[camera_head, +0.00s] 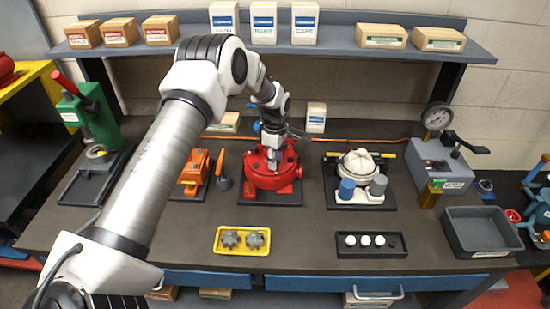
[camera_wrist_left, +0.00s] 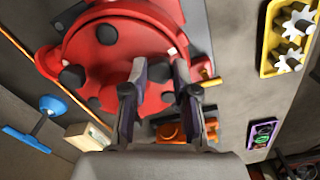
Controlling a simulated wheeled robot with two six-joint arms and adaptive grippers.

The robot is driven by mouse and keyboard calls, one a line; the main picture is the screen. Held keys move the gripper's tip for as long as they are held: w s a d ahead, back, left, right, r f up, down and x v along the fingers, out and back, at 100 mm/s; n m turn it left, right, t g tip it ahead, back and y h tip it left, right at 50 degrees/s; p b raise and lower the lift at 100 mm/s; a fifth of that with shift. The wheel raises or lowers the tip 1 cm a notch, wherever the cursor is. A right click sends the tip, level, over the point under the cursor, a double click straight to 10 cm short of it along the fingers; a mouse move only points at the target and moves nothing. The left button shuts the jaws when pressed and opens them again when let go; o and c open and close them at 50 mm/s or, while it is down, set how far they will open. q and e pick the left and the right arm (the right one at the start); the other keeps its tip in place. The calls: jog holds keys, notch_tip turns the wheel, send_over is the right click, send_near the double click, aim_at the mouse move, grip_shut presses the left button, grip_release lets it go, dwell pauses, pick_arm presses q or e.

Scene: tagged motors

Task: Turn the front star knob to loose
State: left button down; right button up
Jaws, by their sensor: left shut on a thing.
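The round red motor housing (camera_head: 270,172) stands on a dark base plate at the middle of the bench. It fills the upper left of the left wrist view (camera_wrist_left: 120,30), with several dark round knobs on its face. My left gripper (camera_head: 272,160) reaches down onto its top. In the left wrist view its two fingers (camera_wrist_left: 160,72) are closed down over the housing's edge area, gripping the star knob there. The knob itself is mostly hidden between the fingers, so its turn position cannot be read. My right gripper is not in view.
A yellow tray (camera_head: 235,250) with grey star-shaped pieces lies in front of the motor. An orange device (camera_head: 194,175) stands to its left, a white-and-blue unit (camera_head: 357,175) to its right. A dark tray (camera_head: 343,250) and a grey bin (camera_head: 480,240) are further right.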

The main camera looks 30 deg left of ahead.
pick_arm(q)
jog(key=n, duration=0.3)
jog(key=n+p, duration=0.1)
jog(key=shift+s+f+n, duration=0.25)
jog(key=shift+n, duration=0.05)
jog(key=n+p, duration=0.1)
jog(key=n, duration=0.3)
jog(key=shift+n, duration=0.4)
jog(key=c, duration=1)
grip_release()
jog(key=shift+o, duration=0.6)
jog(key=shift+w+r, duration=0.15)
jog(key=shift+w, duration=0.1)
jog(key=shift+r, duration=0.2)
